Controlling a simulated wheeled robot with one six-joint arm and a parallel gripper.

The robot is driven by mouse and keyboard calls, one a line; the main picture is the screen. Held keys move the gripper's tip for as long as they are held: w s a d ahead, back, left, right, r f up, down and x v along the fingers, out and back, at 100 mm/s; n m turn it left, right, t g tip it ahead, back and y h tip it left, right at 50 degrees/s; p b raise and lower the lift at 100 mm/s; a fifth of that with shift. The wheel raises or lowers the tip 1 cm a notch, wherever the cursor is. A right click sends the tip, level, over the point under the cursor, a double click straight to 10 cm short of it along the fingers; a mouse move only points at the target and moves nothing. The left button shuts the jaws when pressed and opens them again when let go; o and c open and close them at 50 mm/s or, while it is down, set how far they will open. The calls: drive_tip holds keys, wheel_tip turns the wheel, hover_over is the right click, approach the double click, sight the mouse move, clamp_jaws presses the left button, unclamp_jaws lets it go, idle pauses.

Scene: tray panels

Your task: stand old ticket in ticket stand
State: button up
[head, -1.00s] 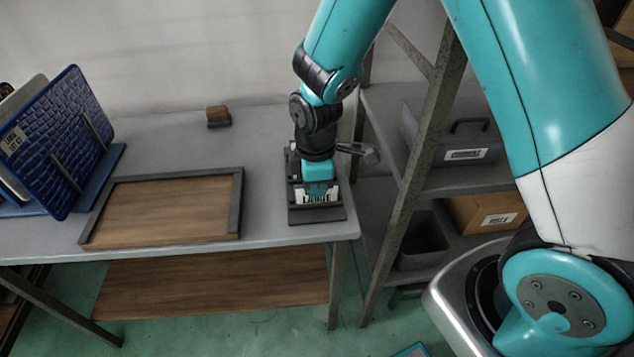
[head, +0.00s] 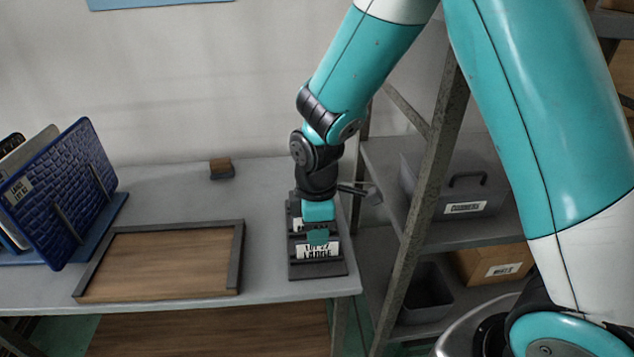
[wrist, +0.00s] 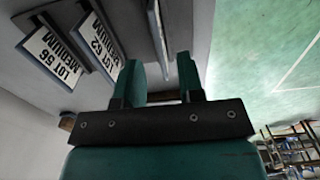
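The dark grey ticket stand (head: 318,271) sits at the right end of the grey table. In the wrist view the fingers (wrist: 160,82) are apart, with a thin ticket (wrist: 157,30) seen edge-on beyond the gap, not gripped. Two more tickets, LOT 56 MEDIUM (wrist: 48,55) and LOT 62 MEDIUM (wrist: 101,46), stand to the left there. I cannot tell which ticket is the old one.
An empty wood-bottomed tray (head: 165,262) lies left of the stand. A blue panel (head: 62,195) leans in a rack at far left. A small brown-topped block (head: 221,169) sits at the back. A shelf with boxes (head: 468,196) stands to the right.

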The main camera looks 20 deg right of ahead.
wheel_tip(320, 180, up, 14)
drive_tip(key=p, duration=0.1)
drive_tip(key=shift+f, duration=0.15)
idle(0.6)
